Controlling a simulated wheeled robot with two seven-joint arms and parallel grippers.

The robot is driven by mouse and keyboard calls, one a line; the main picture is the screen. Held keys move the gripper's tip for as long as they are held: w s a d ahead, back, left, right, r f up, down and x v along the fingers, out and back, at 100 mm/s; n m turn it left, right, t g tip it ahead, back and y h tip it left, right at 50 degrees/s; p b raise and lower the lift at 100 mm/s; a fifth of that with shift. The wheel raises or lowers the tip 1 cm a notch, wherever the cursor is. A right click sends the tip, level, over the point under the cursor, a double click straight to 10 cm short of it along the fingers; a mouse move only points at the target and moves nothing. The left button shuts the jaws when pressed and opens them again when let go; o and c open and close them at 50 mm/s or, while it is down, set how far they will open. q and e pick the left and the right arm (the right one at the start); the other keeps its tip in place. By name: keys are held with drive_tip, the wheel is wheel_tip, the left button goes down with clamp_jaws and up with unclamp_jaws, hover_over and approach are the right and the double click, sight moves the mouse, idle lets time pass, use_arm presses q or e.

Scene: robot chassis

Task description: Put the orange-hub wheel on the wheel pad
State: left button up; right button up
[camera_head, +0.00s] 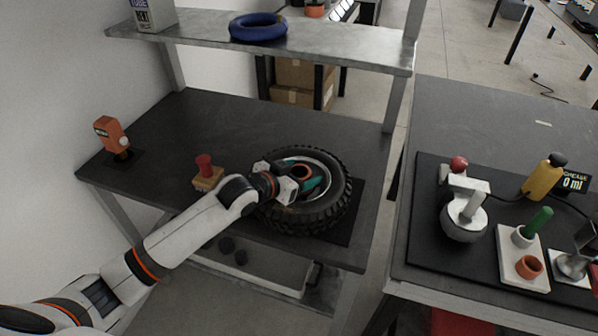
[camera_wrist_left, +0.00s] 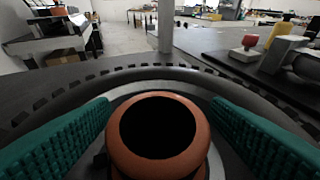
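The orange-hub wheel (camera_head: 335,205) lies about flat on a thin dark pad (camera_head: 356,212) on the grey table, toward its right front. The pad shows at the wheel's right side; the rest is hidden. My left gripper (camera_head: 302,178) is over the wheel's middle, with teal fingers on either side of the orange hub (camera_wrist_left: 155,165). In the left wrist view the fingers (camera_wrist_left: 162,115) are spread wide with the hub between them. I see no clear grip on it; contact is hard to tell. My right gripper is not in view.
An orange tool (camera_head: 110,134) stands at the table's left, and a red-knobbed wooden block (camera_head: 207,176) is left of the wheel. A shelf (camera_head: 200,40) with a blue ring (camera_head: 258,27) spans the back. Another bench (camera_head: 440,110) at right holds several tools.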

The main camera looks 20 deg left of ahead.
use_arm(q)
drive_tip(key=v, duration=1.2)
drive_tip(key=shift+w+r, duration=0.1)
idle(0.4)
